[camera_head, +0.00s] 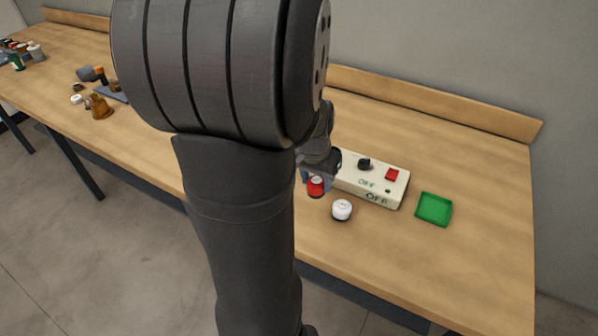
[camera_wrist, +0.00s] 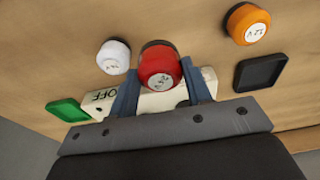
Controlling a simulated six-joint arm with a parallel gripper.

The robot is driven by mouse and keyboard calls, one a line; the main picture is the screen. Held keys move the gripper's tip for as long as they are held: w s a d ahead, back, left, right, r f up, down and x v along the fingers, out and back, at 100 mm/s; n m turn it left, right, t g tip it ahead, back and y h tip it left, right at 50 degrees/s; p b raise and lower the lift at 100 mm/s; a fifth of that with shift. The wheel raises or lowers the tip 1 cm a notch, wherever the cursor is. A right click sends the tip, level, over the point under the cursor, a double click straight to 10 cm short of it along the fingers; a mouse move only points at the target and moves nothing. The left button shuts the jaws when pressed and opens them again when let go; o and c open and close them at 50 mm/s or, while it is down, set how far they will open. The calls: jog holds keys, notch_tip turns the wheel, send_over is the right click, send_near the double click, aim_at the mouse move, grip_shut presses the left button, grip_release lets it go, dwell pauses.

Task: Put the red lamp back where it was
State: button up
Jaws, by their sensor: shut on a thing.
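The red lamp (camera_wrist: 160,66) is a short round cap with a label and a dark base. In the wrist view it sits between the two blue fingers of my gripper (camera_wrist: 162,90), which is shut on it. In the head view the red lamp (camera_head: 316,186) shows just left of the white lamp (camera_head: 342,209), below my wrist. Whether it touches the table is hard to tell. The cream control box (camera_head: 380,182) stands behind it, with a black knob (camera_head: 365,164), a red button (camera_head: 392,174) and "OFF" lettering. My arm hides part of the box.
A green tray (camera_head: 434,209) lies right of the box. The wrist view also shows an orange lamp (camera_wrist: 248,24) and a black tray (camera_wrist: 260,73), hidden by my arm in the head view. A brown bottle (camera_head: 99,107) and other items stand on the left table. The right table end is clear.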

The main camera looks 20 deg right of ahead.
jog(key=shift+w+a+f, duration=0.4)
jog(key=shift+w+f, duration=0.05)
jog(key=shift+w, duration=0.15)
jog(key=shift+w+a+f, duration=0.35)
jog(key=shift+w+f, duration=0.1)
jog(key=shift+w, duration=0.1)
jog(key=shift+f, duration=1.95)
jog(key=o, duration=1.1)
jog(key=shift+f, duration=0.1)
notch_tip(320, 180, up, 12)
jog(key=s+a, duration=0.1)
jog(key=shift+s+a, duration=0.15)
